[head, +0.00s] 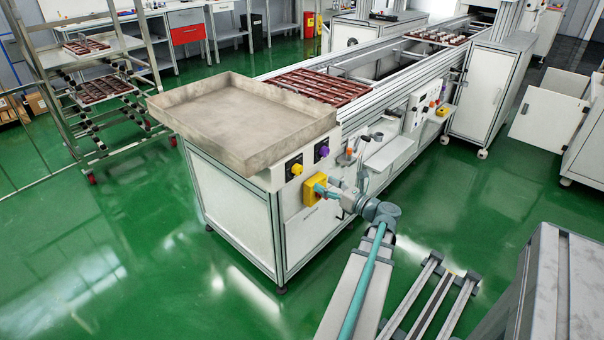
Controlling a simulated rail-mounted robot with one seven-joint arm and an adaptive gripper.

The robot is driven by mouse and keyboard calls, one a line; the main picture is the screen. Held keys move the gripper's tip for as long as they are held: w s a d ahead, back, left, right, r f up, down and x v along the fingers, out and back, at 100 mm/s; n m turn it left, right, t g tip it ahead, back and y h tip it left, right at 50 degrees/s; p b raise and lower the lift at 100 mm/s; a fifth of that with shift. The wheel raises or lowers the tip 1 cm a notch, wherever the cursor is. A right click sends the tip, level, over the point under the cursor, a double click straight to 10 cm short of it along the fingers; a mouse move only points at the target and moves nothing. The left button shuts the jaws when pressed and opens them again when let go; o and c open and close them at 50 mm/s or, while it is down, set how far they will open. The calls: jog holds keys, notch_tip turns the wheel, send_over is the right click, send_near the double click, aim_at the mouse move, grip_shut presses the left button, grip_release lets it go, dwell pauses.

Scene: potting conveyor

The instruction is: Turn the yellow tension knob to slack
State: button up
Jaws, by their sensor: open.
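A small yellow knob (296,169) sits on a dark square plate on the front panel of the conveyor's end cabinet. It is small, and I cannot read its setting. A yellow box (309,194) is mounted just below it to the right, partly hidden by my gripper. My gripper (319,189) is open in front of this yellow box, below and right of the yellow knob. I cannot tell whether the fingers touch the box.
A purple knob (322,151) sits up and right of the yellow knob. A large grey tray (240,142) overhangs the panel. A white shelf (390,152) juts out to the right. Brown pot trays (318,86) lie on the conveyor. Green floor is clear in front.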

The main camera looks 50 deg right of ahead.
aim_at(300, 171)
jog(key=shift+m, duration=0.4)
jog(key=w, duration=0.7)
jog(key=w+d+b, duration=0.1)
jog(key=w, duration=0.2)
jog(key=shift+w, duration=0.4)
jog(key=c, duration=1.1)
jog(key=shift+f, duration=0.1)
jog(key=shift+c, duration=0.2)
jog(key=shift+n, duration=0.3)
